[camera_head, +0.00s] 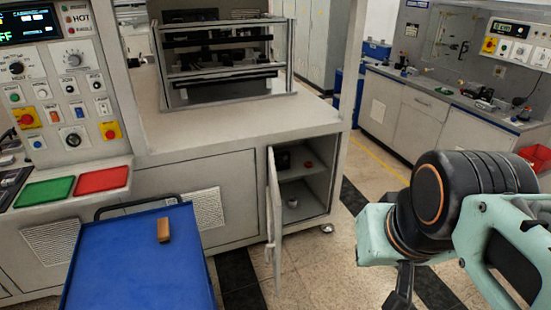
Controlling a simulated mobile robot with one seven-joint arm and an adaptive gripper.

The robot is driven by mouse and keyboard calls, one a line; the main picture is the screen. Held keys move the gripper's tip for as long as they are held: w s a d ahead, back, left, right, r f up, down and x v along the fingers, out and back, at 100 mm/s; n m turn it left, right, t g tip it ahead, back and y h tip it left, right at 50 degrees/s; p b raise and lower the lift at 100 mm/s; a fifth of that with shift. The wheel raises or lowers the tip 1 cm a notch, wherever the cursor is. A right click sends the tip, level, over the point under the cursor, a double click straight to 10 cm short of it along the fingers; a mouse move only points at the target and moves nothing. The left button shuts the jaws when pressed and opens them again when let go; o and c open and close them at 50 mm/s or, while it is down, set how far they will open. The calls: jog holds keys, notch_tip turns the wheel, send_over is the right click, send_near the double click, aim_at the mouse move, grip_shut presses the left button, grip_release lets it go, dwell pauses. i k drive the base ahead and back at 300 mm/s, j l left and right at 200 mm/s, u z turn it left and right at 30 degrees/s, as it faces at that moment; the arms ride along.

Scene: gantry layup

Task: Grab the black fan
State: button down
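A small dark boxy object (283,160) sits on the upper shelf inside the open cabinet under the bench. It is the likeliest black fan, but it is shaded and too small for me to be sure. The open cabinet door (274,215) stands just to its left. My gripper (400,299) shows only in part at the bottom right, below my arm's wrist. It is to the right of the cabinet and apart from it. Its fingertips are cut off by the frame edge, so I cannot tell whether it is open or shut.
A small red item (308,164) shares the shelf, and a grey round item (292,203) sits lower. A blue cart (135,265) with a brown block (163,230) stands front left. A side bench (440,105) is at the back right. The floor (335,255) before the cabinet is clear.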

aim_at(280, 161)
jog(key=k+j, duration=0.2)
jog(key=j, duration=0.25)
jog(key=k+j+z, duration=0.1)
jog(key=j, duration=0.3)
jog(key=k+j, duration=0.3)
jog(key=k+j+z, duration=0.1)
jog(key=k+j, duration=0.15)
jog(key=j, duration=0.3)
jog(key=i+l+u, duration=0.1)
jog(key=i+l, duration=0.15)
jog(key=l, duration=0.15)
jog(key=i+l+u, duration=0.15)
jog(key=l, duration=0.3)
jog(key=i+l+u, duration=0.1)
jog(key=i+l, duration=0.15)
jog(key=l, duration=0.2)
jog(key=i+l+u, duration=0.1)
jog(key=l, duration=0.35)
jog(key=i+l+u, duration=0.15)
jog(key=l, duration=0.35)
jog(key=i+l+u, duration=0.1)
jog(key=l, duration=0.4)
jog(key=i+l+u, duration=0.15)
jog(key=l, duration=0.35)
jog(key=i+l+u, duration=0.1)
jog(key=l, duration=0.45)
jog(key=i, duration=0.1)
